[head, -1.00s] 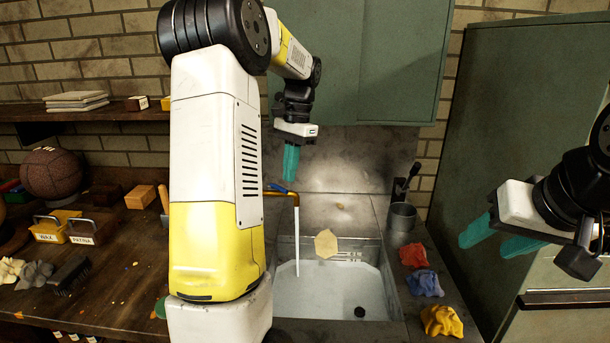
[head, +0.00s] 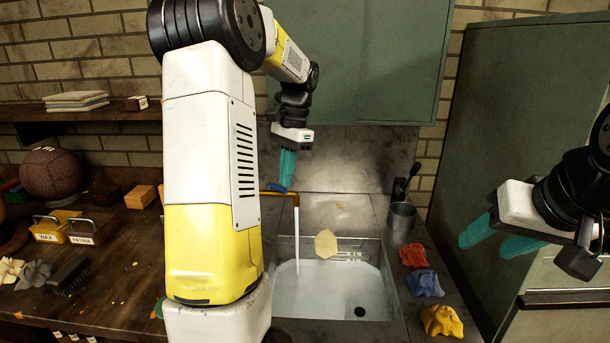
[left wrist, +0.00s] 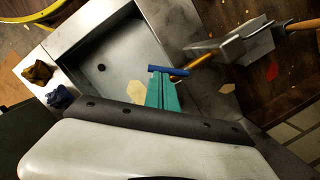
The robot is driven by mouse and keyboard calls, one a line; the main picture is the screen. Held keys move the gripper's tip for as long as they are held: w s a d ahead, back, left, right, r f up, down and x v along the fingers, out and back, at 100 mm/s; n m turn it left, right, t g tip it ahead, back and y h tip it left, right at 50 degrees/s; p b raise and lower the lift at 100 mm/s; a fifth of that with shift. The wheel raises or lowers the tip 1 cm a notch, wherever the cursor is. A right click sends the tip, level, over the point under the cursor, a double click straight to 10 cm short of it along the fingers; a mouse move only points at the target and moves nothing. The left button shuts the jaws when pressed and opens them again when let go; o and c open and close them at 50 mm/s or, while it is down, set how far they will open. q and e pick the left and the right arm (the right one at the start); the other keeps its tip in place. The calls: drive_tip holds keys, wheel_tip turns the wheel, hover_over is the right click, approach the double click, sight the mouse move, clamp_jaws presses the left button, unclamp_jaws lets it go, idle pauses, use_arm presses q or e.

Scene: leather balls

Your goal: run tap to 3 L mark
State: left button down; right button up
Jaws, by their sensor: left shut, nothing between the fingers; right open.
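The tap (head: 275,194) has a brass spout with a blue lever (left wrist: 168,70) on top. A white stream of water (head: 297,240) runs from it into the metal sink (head: 385,285). Faint lines show on the sink's back wall; I cannot read any figures or tell the water level. My left gripper (head: 285,184) is shut and empty, pointing down with its teal fingertips at the blue lever. In the left wrist view its fingertips (left wrist: 161,78) overlap the lever's edge; I cannot tell if they touch. My right gripper (head: 488,238) is open and empty, right of the sink.
A pale flat piece (head: 326,243) shows at the sink's back, and a dark round drain (head: 360,312) at its floor. Red, blue and yellow cloths (head: 441,320) and a grey cup (head: 401,218) stand on the right rim. My left arm hides part of the bench.

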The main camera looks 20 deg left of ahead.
use_arm(q)
drive_tip(key=shift+s+m, duration=0.4)
drive_tip(key=shift+m, duration=0.6)
drive_tip(key=shift+s+a+m+t+y, duration=0.15)
drive_tip(key=shift+s+m+y, duration=0.1)
drive_tip(key=shift+m, duration=0.35)
drive_tip(key=shift+s+a+m+t+y, duration=0.15)
drive_tip(key=shift+s+m, duration=0.1)
drive_tip(key=shift+m, duration=0.35)
drive_tip(key=shift+s+a+m, duration=0.2)
drive_tip(key=shift+s+m, duration=0.1)
drive_tip(key=shift+m, duration=0.6)
drive_tip(key=shift+s+a+m+t, duration=0.2)
drive_tip(key=shift+s+m+t, duration=0.1)
drive_tip(key=shift+m, duration=0.5)
drive_tip(key=shift+s+a, duration=0.15)
drive_tip(key=shift+a, duration=0.05)
idle(1.3)
